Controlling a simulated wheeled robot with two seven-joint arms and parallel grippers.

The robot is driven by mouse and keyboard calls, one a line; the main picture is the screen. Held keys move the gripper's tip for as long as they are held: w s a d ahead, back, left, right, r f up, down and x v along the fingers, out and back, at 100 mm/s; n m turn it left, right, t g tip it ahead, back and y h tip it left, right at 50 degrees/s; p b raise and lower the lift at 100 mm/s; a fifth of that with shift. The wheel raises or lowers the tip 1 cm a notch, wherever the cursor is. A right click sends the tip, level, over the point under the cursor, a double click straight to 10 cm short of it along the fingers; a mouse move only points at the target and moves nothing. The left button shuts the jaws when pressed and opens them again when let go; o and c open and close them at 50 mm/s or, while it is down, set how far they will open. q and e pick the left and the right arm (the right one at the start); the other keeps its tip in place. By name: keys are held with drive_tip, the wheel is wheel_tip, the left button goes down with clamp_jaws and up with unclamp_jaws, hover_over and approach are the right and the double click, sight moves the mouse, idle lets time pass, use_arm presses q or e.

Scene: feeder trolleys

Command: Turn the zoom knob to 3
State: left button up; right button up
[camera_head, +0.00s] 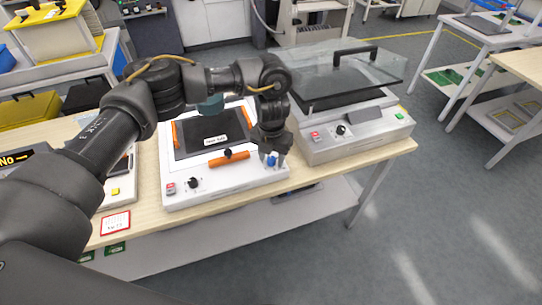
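A white machine (235,183) with a dark screen-like panel (196,140) and orange parts stands on the wooden table. A black knob (194,183) is on its front left, beside a red switch. A small blue knob-like part (271,160) shows at its right side. No zoom label or number is legible, so I cannot tell which knob is the zoom knob. My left gripper (274,158) points down over the machine's right side, its fingers by the blue part. I cannot tell whether they touch it or how far apart they are. My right gripper is not in view.
A grey machine (358,142) with a raised clear lid (340,70) and its own black knob stands to the right. Another device (121,190) is partly hidden behind my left arm. A shelf (230,225) is under the table (147,209). Floor is open at right.

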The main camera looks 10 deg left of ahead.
sight(272, 159)
use_arm(q)
wheel_tip(272, 159, up, 11)
drive_tip(key=shift+b, duration=0.4)
drive_tip(key=shift+f, duration=0.1)
idle(0.3)
